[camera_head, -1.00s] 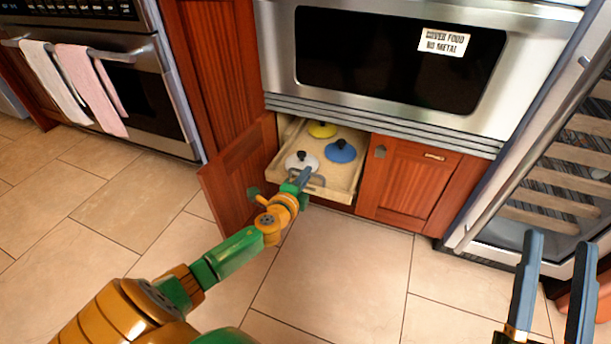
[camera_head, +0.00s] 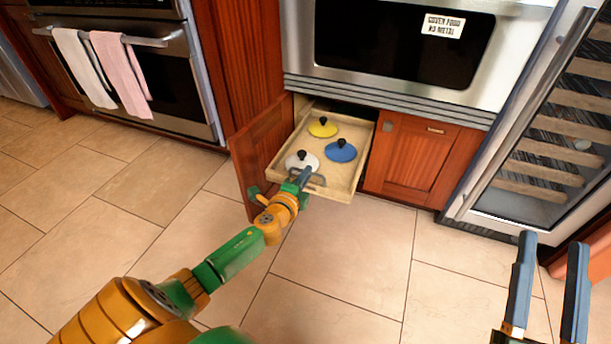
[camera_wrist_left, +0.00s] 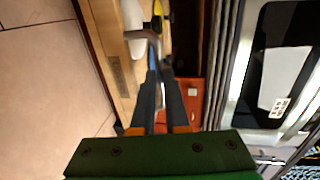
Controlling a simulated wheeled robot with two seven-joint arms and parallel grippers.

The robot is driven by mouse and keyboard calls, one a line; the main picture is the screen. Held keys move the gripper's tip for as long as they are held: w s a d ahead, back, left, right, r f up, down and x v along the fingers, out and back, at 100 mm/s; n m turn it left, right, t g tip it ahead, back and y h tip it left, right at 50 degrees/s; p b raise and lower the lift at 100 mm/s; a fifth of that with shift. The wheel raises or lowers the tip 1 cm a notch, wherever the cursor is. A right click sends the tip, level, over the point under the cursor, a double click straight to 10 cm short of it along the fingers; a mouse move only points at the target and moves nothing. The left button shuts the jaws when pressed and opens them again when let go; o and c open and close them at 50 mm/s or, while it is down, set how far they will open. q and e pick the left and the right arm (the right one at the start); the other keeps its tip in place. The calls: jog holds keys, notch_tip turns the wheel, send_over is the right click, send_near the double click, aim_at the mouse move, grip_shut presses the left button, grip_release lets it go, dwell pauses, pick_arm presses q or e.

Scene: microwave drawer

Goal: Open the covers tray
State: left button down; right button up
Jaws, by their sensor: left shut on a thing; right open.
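The covers tray (camera_head: 343,185) is a light wooden pull-out tray below the microwave, standing out from its cabinet. It holds a yellow cover (camera_head: 323,128), a blue cover (camera_head: 341,151) and a white cover (camera_head: 301,161), each with a dark knob. My right gripper (camera_head: 549,285) is open and empty at the lower right, away from the tray.
An open wooden cabinet door (camera_head: 262,150) stands left of the tray, close to my left gripper. A closed cabinet door (camera_head: 420,160) is to the right. The microwave (camera_head: 400,45) is above. A glass-fronted cooler (camera_head: 545,140) stands at the right. The tiled floor (camera_head: 330,260) in front is clear.

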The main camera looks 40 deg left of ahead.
pick_arm(q)
jog(key=c, duration=0.9)
grip_release()
jog(key=shift+c, duration=0.2)
jog(key=p+v, duration=0.2)
jog(key=v, duration=0.5)
pick_arm(e)
notch_tip(320, 180, down, 15)
jog(key=w+d+m+g+h, duration=0.1)
jog(key=g+h, duration=0.2)
jog(key=g, duration=0.6)
jog(key=shift+w+d+f+h, duration=0.15)
jog(key=shift+w+d+h, duration=0.15)
jog(key=shift+w+d, duration=0.05)
